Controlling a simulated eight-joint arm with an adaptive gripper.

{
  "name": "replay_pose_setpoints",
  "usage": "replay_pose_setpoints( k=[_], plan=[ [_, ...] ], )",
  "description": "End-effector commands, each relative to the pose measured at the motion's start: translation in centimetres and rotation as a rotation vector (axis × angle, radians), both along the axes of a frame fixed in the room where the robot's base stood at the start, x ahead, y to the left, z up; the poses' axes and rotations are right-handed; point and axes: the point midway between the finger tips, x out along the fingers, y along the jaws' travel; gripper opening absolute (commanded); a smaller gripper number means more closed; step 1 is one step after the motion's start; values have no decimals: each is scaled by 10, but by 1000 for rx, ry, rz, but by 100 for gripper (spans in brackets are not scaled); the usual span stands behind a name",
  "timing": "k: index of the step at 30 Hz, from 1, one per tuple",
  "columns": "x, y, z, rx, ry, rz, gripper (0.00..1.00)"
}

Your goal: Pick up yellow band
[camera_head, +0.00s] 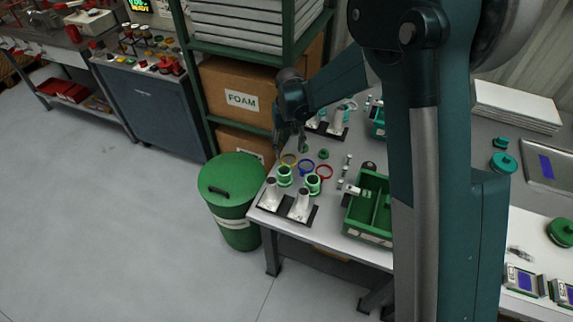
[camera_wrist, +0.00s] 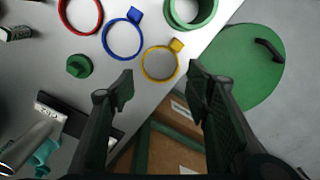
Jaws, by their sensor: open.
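The yellow band (camera_wrist: 146,73) is a thin ring with a small tab, lying flat on the grey table near its edge. In the head view the yellow band (camera_head: 289,155) is beside the blue band (camera_head: 306,164). The blue band (camera_wrist: 107,37) and red band (camera_wrist: 68,20) lie in a row with it. My gripper (camera_wrist: 160,88) is open and empty, its fingers spread either side of the yellow band in the wrist picture. In the head view my gripper (camera_head: 290,145) hangs above the table by the yellow band; its height is hard to tell.
Green ring-shaped parts (camera_head: 284,176) stand close to the bands, and one (camera_wrist: 190,12) shows in the wrist view. A green knob (camera_wrist: 79,66) lies nearby. A green bin (camera_head: 365,205) stands to the right. A lidded green drum (camera_head: 228,177) stands off the table's left edge.

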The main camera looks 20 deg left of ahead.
Motion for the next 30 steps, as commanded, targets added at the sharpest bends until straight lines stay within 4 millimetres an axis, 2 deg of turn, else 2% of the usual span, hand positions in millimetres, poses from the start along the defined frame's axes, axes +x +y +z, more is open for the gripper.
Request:
replay_pose_setpoints(
  k=[12,30],
  plan=[
    [0,0,-44,0,0,0,48],
    [0,0,-47,0,0,0,48]
  ],
)
